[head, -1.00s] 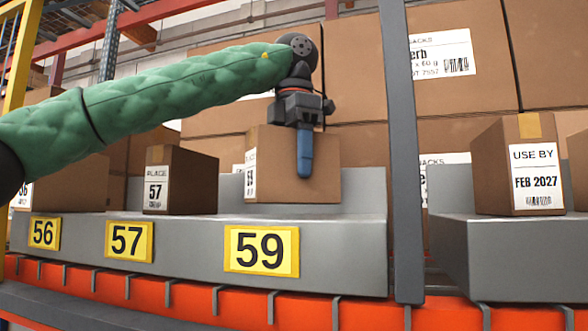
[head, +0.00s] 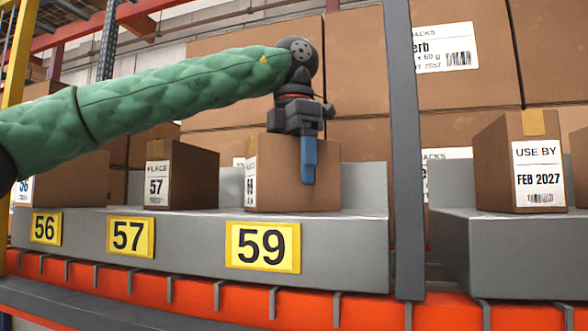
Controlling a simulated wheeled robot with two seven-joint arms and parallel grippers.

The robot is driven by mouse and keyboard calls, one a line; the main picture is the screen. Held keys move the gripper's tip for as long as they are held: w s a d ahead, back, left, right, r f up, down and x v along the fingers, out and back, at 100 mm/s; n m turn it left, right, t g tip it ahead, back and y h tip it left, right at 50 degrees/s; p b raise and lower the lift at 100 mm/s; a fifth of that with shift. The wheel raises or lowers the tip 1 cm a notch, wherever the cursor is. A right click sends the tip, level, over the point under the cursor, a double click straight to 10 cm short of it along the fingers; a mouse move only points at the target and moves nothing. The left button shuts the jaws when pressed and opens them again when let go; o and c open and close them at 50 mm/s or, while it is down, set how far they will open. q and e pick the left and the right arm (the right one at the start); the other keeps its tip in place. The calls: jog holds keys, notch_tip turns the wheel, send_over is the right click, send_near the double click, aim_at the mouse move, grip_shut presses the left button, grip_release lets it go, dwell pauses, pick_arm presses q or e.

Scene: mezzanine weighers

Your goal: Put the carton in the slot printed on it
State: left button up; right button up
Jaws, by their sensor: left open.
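The brown carton (head: 300,195) stands in the slot behind the yellow 59 plate (head: 263,247) on the grey shelf. Its white label (head: 251,182) is on the left side, turned steeply away, and I cannot read its number surely. My left gripper (head: 308,183) comes down from above, open, with one blue finger in front of the carton's front face. The other finger is hidden behind the carton or gripper. The carton looks upright and its bottom appears to meet the shelf. My right gripper is not in view.
A carton labelled 57 (head: 190,180) stands left, behind the 57 plate (head: 131,236). Another carton is behind the 56 plate (head: 45,229). A grey upright (head: 403,150) stands close on the right, with a USE BY carton (head: 492,165) beyond it. Large boxes (head: 368,70) fill the back.

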aim_at(295, 150)
pick_arm(q)
jog(key=shift+r, duration=0.4)
notch_tip(295, 150, up, 2)
jog(key=shift+r+b, duration=0.1)
jog(key=shift+b, duration=0.35)
notch_tip(295, 150, up, 8)
jog(key=shift+f+p, duration=0.25)
jog(key=shift+p, duration=0.15)
jog(key=shift+r, duration=0.85)
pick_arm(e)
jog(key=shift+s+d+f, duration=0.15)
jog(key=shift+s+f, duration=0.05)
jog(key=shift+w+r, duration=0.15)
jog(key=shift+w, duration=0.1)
